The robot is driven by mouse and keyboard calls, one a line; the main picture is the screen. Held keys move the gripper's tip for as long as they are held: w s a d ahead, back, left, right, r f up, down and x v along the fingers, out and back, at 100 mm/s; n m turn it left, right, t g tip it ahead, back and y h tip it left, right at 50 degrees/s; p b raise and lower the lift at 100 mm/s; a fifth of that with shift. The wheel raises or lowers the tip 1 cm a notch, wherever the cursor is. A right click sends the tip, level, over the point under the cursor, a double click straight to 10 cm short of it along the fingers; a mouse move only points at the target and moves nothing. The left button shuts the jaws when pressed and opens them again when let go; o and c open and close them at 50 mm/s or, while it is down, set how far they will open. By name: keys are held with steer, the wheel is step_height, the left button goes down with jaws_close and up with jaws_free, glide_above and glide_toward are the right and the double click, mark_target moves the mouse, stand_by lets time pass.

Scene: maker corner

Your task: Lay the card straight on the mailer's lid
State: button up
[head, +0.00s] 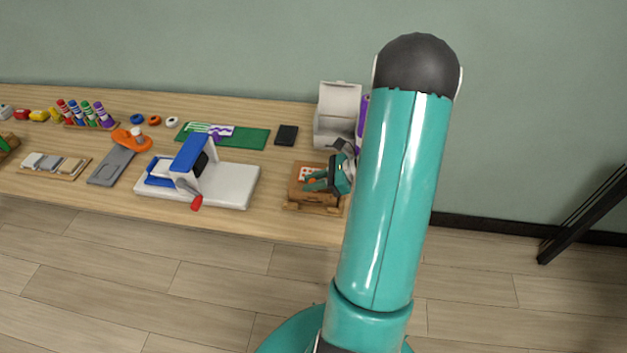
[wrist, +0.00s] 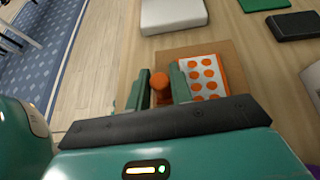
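The card (wrist: 203,75), white with orange dots, is over the lid of the brown mailer (wrist: 235,62). I cannot tell whether its whole underside touches the lid. The card (head: 304,171) and mailer (head: 322,208) also show in the head view, at the table's front right. My gripper (wrist: 160,88) has its two teal fingers close on either side of an orange knob (wrist: 160,80) at the card's left. The knob fills the gap between them. The right finger hides part of the card. The card's edges look roughly in line with the lid's, perhaps slightly turned.
A white-based press with a blue arm (head: 235,186) stands left of the mailer. A black block (head: 286,135) and green mat (head: 252,138) lie behind. An open grey-white container (head: 339,101) stands behind the mailer. The table's front edge is close to the mailer.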

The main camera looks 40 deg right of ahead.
steer(key=o, duration=0.4)
steer(key=shift+c, duration=0.2)
steer(key=v, duration=1.3)
steer(key=shift+s+d+r, duration=0.2)
steer(key=shift+s+d, duration=0.05)
